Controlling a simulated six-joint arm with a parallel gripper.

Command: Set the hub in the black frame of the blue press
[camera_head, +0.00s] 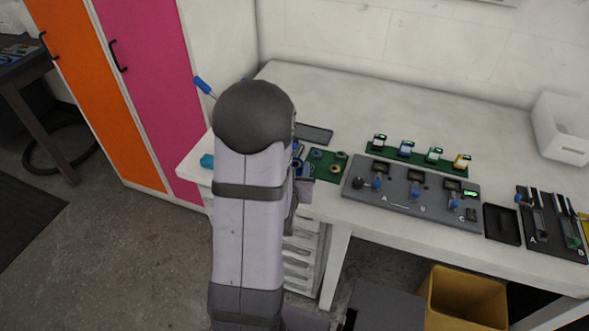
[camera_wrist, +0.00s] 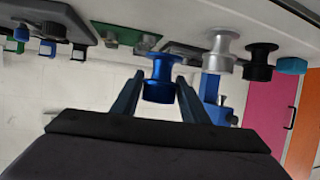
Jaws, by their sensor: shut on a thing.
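In the wrist view my gripper (camera_wrist: 160,82) has its two fingers closed on the sides of a blue hub (camera_wrist: 159,66), a short spool with wide flanges. The hub appears held off the table. A silver hub (camera_wrist: 220,52) and a black hub (camera_wrist: 259,62) stand on the table to its right in this view. A blue upright device (camera_wrist: 210,90), possibly the blue press, shows behind the right finger; I cannot make out its black frame. In the head view my arm hides the gripper and most of that area; a blue handle (camera_head: 203,86) sticks out beside it.
A green mat (camera_head: 328,166) with small round parts lies right of my arm, with a dark tray (camera_head: 314,134) behind it. A grey fixture board (camera_head: 411,195) and a green strip of coloured blocks (camera_head: 418,162) stand further right. A teal object (camera_head: 207,161) lies at the left table edge.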

